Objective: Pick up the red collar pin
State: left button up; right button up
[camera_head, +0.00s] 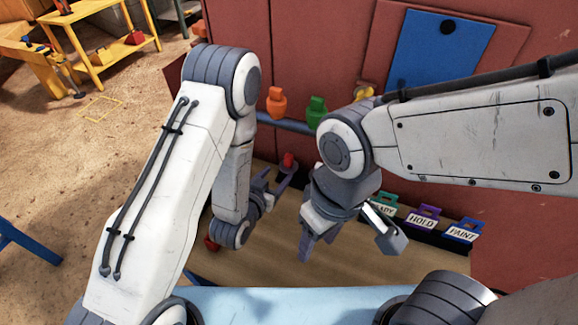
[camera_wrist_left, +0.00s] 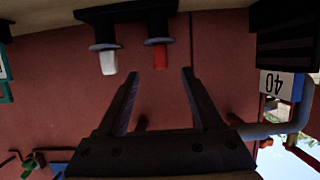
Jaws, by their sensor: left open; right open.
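A red pin (camera_head: 288,160) with a grey collar stands just beyond my left gripper (camera_head: 274,184) in the head view. In the left wrist view, which looks upside down, the red pin (camera_wrist_left: 158,57) shows ahead of and between the fingertips of my left gripper (camera_wrist_left: 160,74). The fingers are open and empty, with no visible contact with the pin. A white pin (camera_wrist_left: 108,63) in a similar collar is beside it. My right gripper (camera_head: 348,228) is open and empty over the bench, pointing down.
The wooden bench (camera_head: 265,262) lies below both grippers. Labelled tags, including HOLD (camera_head: 422,219) and PAINT (camera_head: 462,231), stand at its right. Orange (camera_head: 276,103) and green (camera_head: 316,109) pieces are on a blue rail by the red wall. A yellow table (camera_head: 100,35) is at far left.

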aim_at(287, 163)
pick_arm(q)
jog(key=shift+f+b+x, duration=0.1)
jog(key=shift+b+x, duration=0.95)
jog(key=shift+b, duration=1.05)
jog(key=shift+f+b+x, duration=0.15)
jog(key=shift+b+x, duration=0.9)
jog(key=shift+b, duration=1)
jog(key=shift+w+d+b, duration=0.1)
jog(key=shift+w+b, duration=0.1)
jog(key=shift+b, duration=0.3)
jog(key=shift+w+d, duration=0.15)
jog(key=shift+w, duration=0.15)
jog(key=shift+x, duration=2.35)
grip_shut()
